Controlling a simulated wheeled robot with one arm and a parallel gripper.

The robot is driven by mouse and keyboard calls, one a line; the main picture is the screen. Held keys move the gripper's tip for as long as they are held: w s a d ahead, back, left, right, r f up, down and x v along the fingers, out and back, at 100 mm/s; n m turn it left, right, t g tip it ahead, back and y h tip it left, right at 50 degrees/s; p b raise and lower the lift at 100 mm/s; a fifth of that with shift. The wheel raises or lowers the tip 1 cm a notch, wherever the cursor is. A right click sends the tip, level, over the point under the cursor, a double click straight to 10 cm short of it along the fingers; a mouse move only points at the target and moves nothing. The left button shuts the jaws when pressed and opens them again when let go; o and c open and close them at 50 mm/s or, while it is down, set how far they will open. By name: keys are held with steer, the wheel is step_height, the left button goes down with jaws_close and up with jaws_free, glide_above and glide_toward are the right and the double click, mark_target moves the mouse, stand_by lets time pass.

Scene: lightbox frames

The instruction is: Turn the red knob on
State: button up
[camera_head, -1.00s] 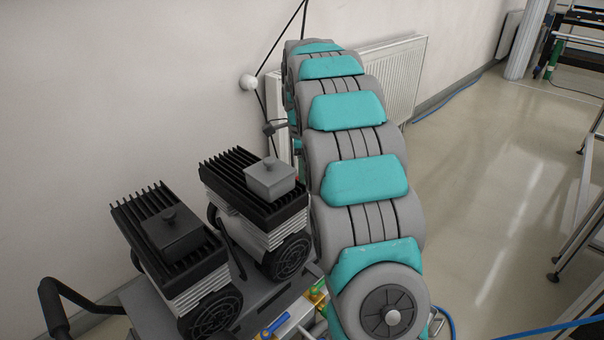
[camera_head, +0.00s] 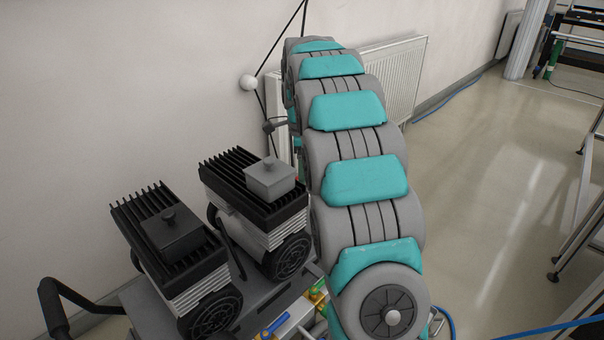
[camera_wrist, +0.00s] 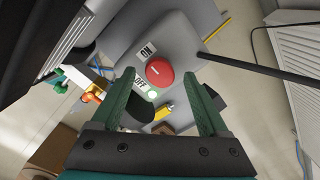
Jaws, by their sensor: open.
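The red knob (camera_wrist: 160,72) shows in the wrist view as a round red disc with a white mark, on a grey housing (camera_wrist: 188,28). White labels sit beside it; one above reads like "ON" and one at its lower left like "OFF". My gripper (camera_wrist: 168,88) is open, with its two green fingers on either side below the knob in the picture. Nothing is between the fingers that they hold, and I cannot tell the depth gap to the knob. In the head view the knob is hidden; my grey and teal arm stretches away towards the wall.
Two black-finned motor units (camera_head: 170,240) stand on a grey cart in the head view, left of my arm. A white radiator (camera_head: 395,75) is on the wall behind. A dark rod (camera_wrist: 262,68) crosses the right of the wrist view.

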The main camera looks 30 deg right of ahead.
step_height(320, 180, up, 7)
steer(key=shift+f, duration=0.15)
steer(key=shift+r, duration=0.3)
steer(key=shift+s, duration=0.1)
